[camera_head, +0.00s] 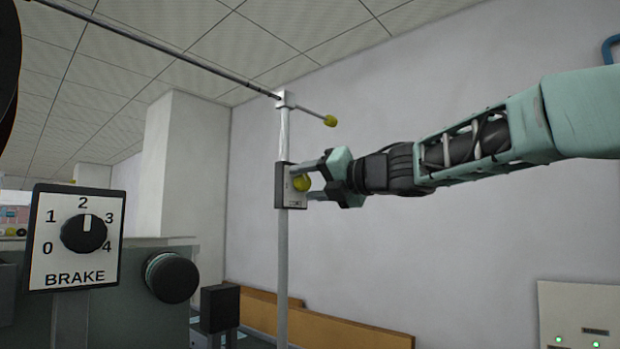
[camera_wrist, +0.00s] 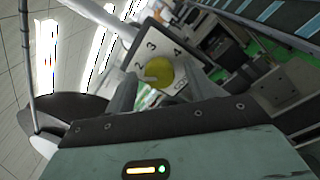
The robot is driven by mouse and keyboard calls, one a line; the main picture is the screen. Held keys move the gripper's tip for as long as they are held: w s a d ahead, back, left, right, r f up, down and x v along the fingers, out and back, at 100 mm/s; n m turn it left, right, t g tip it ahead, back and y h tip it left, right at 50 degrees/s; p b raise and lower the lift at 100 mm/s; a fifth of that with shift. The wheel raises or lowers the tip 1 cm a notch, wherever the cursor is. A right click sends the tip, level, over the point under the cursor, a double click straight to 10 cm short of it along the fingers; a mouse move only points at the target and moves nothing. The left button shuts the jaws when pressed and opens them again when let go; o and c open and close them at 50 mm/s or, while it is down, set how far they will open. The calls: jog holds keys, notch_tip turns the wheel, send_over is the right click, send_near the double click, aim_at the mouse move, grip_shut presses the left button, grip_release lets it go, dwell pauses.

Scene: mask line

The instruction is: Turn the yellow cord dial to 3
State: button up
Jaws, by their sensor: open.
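The yellow cord dial (camera_head: 302,184) is a round knob on a small plate (camera_head: 284,172) on an upright metal pole. In the wrist view the yellow dial (camera_wrist: 160,72) shows with the numbers 2, 3 and 4 around it. A pale mark on the knob points left, below the 2; its exact setting I cannot tell. My gripper (camera_head: 309,181) is open, with one finger above and one below the dial in the head view. In the wrist view my gripper (camera_wrist: 160,86) has its fingers on either side of the knob. Contact is unclear.
A BRAKE dial (camera_head: 83,233) with a black knob, set near 2, stands at left. A black round knob (camera_head: 171,277) sits right of it. A short rod with a yellow tip (camera_head: 330,120) juts out above my gripper. A wall panel (camera_head: 585,316) is at lower right.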

jog(key=c, duration=1)
jog(key=shift+m, duration=0.3)
jog(key=shift+r+m+p, duration=0.1)
jog(key=shift+m+p, duration=0.6)
jog(key=shift+m, duration=0.3)
jog(key=m+p, duration=0.2)
jog(key=m, duration=0.2)
jog(key=shift+m, duration=0.3)
jog(key=m+p, duration=0.2)
jog(key=m, duration=0.1)
jog(key=shift+m+t, duration=0.3)
jog(key=shift+m+p, duration=0.7)
jog(key=shift+m, duration=1)
